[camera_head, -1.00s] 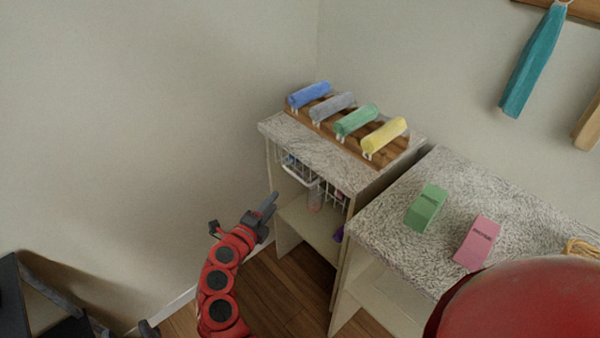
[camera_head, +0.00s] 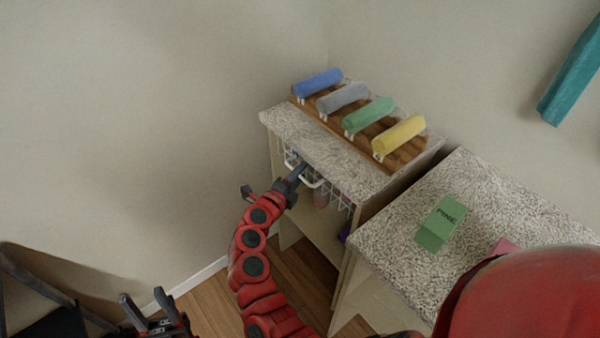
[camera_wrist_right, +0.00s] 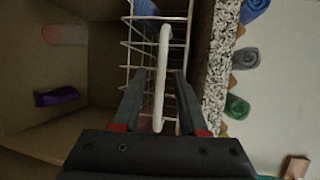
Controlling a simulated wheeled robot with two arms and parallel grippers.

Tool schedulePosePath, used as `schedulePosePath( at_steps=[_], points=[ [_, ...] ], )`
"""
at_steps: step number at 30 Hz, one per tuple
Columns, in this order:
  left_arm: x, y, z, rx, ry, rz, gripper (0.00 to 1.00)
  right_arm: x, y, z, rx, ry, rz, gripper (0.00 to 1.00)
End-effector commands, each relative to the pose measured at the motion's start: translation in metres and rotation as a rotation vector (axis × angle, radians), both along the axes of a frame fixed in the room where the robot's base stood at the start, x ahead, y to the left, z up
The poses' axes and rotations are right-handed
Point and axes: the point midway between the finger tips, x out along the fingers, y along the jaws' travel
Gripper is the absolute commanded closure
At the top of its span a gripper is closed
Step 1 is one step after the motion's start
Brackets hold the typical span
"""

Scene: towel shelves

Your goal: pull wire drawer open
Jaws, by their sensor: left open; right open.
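The white wire drawer (camera_head: 341,200) sits under the stone-patterned top of the far shelf unit. Its white looped handle (camera_head: 312,184) faces my right gripper (camera_head: 293,174). In the right wrist view, the handle (camera_wrist_right: 163,60) stands between the two open fingers of my right gripper (camera_wrist_right: 160,85). I cannot tell whether either finger touches it. The wire basket (camera_wrist_right: 140,40) lies beyond, and its contents are mostly hidden. My left gripper (camera_head: 148,302) is open and empty, low at the left, away from the shelf.
Rolled towels, blue (camera_head: 318,83), grey (camera_head: 342,98), green (camera_head: 368,117) and yellow (camera_head: 399,134), lie on a wooden rack on top. A purple item (camera_wrist_right: 57,96) lies on a lower shelf.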

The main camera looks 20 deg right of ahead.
Motion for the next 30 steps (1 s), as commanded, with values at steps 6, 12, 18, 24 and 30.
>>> schedulePosePath(
  at_steps=[6,12,18,24,30],
  points=[
    [0.0000,0.0000,0.0001,0.000,0.000,0.000,0.50,-0.0001,0.0000,0.0002,-0.001,-0.001,0.000,0.78],
    [-0.0001,0.0000,0.0001,0.000,0.000,0.000,0.50,-0.0001,0.0000,0.0001,-0.001,0.001,0.000,1.00],
    [0.0000,0.0000,0.0001,0.000,0.000,0.000,0.50,-0.0001,0.0000,0.0000,-0.001,0.001,0.000,1.00],
    [0.0000,0.0000,0.0001,0.000,0.000,0.000,0.50,-0.0002,0.0001,0.0000,-0.001,0.001,0.000,1.00],
    [0.0000,0.0000,0.0000,0.000,0.000,0.000,0.50,-0.0002,0.0001,-0.0002,-0.001,0.001,0.000,1.00]
  ],
)
